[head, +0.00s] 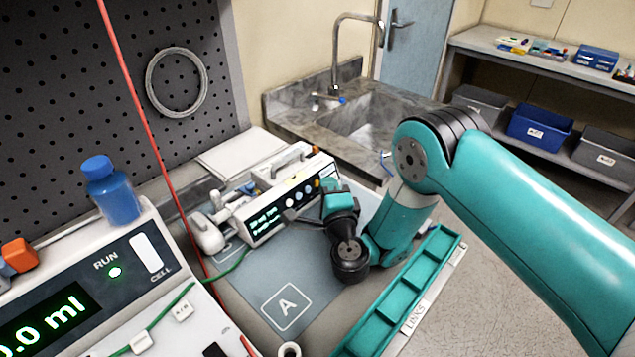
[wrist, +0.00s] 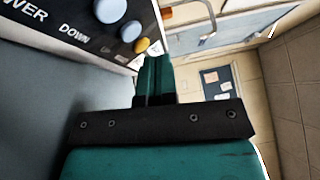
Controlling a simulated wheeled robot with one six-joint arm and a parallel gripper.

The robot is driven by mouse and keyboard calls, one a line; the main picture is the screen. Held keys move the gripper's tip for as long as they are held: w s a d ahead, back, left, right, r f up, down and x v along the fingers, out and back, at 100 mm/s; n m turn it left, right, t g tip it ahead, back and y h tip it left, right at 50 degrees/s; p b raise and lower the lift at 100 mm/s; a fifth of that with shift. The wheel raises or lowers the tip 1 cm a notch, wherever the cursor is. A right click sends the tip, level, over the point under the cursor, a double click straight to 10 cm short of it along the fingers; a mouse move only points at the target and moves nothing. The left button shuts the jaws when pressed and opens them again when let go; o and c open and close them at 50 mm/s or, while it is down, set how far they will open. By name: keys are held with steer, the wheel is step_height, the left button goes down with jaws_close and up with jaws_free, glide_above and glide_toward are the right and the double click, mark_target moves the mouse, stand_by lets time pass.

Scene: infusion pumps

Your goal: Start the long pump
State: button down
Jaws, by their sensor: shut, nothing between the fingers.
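A white pump with a long dark front panel (head: 262,222) stands behind the mat in the head view, with a lit green display and a row of round buttons. In the wrist view its panel (wrist: 85,25) fills the upper left, with POWER and DOWN lettering, blue-grey buttons (wrist: 131,31) and a yellow button (wrist: 141,45). My gripper (head: 328,184) is at the right end of this panel. In the wrist view its teal fingers (wrist: 157,62) are shut and empty, just right of the yellow button. I cannot tell whether they touch the panel.
Another pump (head: 140,270) with a RUN light and a blue bottle (head: 112,190) stands at near left. A mat marked A (head: 285,305) lies before the long pump. A teal LINKS tray (head: 405,290) lies at right. A red line hangs at left; a sink (head: 360,120) is behind.

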steer(key=shift+s+d+r, duration=0.2)
steer(key=shift+s+d, duration=0.05)
steer(key=shift+d, duration=0.05)
stand_by(0.5)
steer(key=shift+s+d+r+b, duration=0.55)
steer(key=shift+s+d, duration=0.15)
steer(key=shift+d, duration=0.2)
steer(key=shift+s+d+r+b, duration=0.5)
steer(key=shift+s+d, duration=0.2)
steer(key=shift+d, duration=0.2)
